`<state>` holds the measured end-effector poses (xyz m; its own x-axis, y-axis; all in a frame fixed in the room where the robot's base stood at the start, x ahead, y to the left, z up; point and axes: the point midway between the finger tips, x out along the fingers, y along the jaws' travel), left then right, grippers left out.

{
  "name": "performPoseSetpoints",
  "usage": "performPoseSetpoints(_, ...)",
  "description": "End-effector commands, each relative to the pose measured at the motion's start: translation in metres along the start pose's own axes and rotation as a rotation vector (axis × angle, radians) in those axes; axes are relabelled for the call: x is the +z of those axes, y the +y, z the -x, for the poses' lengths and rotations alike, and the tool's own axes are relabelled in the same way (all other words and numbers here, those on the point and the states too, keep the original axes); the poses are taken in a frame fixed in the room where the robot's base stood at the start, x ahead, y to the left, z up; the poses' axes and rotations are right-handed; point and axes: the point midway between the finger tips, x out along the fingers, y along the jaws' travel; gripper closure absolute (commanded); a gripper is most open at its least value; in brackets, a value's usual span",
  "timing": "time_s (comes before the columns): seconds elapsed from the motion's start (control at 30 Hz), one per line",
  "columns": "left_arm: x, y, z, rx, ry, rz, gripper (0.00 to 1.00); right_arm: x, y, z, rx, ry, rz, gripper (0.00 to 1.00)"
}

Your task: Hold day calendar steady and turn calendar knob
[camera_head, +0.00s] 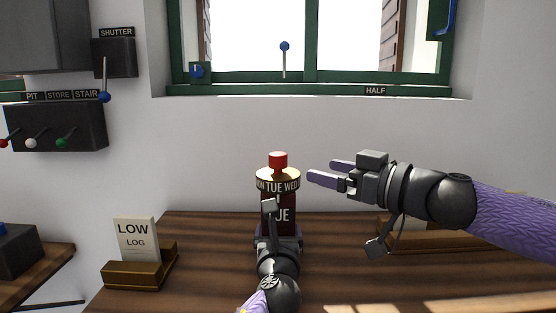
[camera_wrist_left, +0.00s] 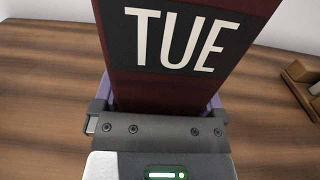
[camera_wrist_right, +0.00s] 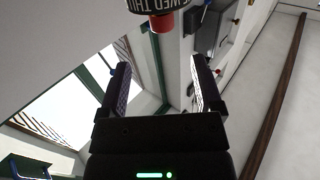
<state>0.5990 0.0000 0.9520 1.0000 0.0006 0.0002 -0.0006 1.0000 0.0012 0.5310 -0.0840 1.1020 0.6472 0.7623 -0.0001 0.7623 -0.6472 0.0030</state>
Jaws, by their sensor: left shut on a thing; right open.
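The day calendar (camera_head: 283,214) stands upright on the wooden desk, a dark red post with a TUE panel. A brass-topped day ring (camera_head: 278,184) and a red knob (camera_head: 278,160) sit on top. My left gripper (camera_head: 278,240) is shut around the calendar's lower body; its fingers flank the post in the left wrist view, where the TUE panel (camera_wrist_left: 184,40) is close. My right gripper (camera_head: 326,174) is open and empty, just right of the day ring and slightly below the knob. In the right wrist view the knob (camera_wrist_right: 162,22) shows beyond the open fingers, not between them.
A LOW LOG card (camera_head: 137,238) stands in a brass holder (camera_head: 140,272) at the desk's left. A wooden tray (camera_head: 440,238) lies behind my right arm. Wall levers (camera_head: 52,127) and a shutter box (camera_head: 115,58) are at left. A green-framed window (camera_head: 310,90) is behind.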

Motion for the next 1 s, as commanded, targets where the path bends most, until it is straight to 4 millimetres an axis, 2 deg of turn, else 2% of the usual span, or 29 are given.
performPoseSetpoints(0.2,-0.001,0.0,0.0,-0.001,0.002,0.001,1.0,0.001,-0.003,-0.061,-0.005,-0.001,0.001,0.16)
performPoseSetpoints(0.3,-0.001,0.0,0.0,-0.001,0.002,0.001,1.0,0.001,-0.004,-0.085,-0.005,0.0,0.002,0.16)
performPoseSetpoints(0.5,-0.001,0.0,0.0,0.0,0.002,0.001,1.0,0.001,-0.002,-0.106,-0.002,0.0,0.0,0.16)
performPoseSetpoints(0.83,-0.001,0.0,0.0,0.0,0.002,0.001,1.0,0.001,-0.002,-0.11,-0.002,0.001,0.001,0.16)
performPoseSetpoints(0.87,-0.001,0.0,0.0,0.0,0.002,0.001,1.0,0.001,-0.002,-0.11,-0.002,0.001,0.001,0.21)
performPoseSetpoints(1.0,-0.001,0.0,0.0,0.0,0.003,0.001,1.0,0.001,-0.002,-0.11,-0.002,0.001,0.001,0.5)
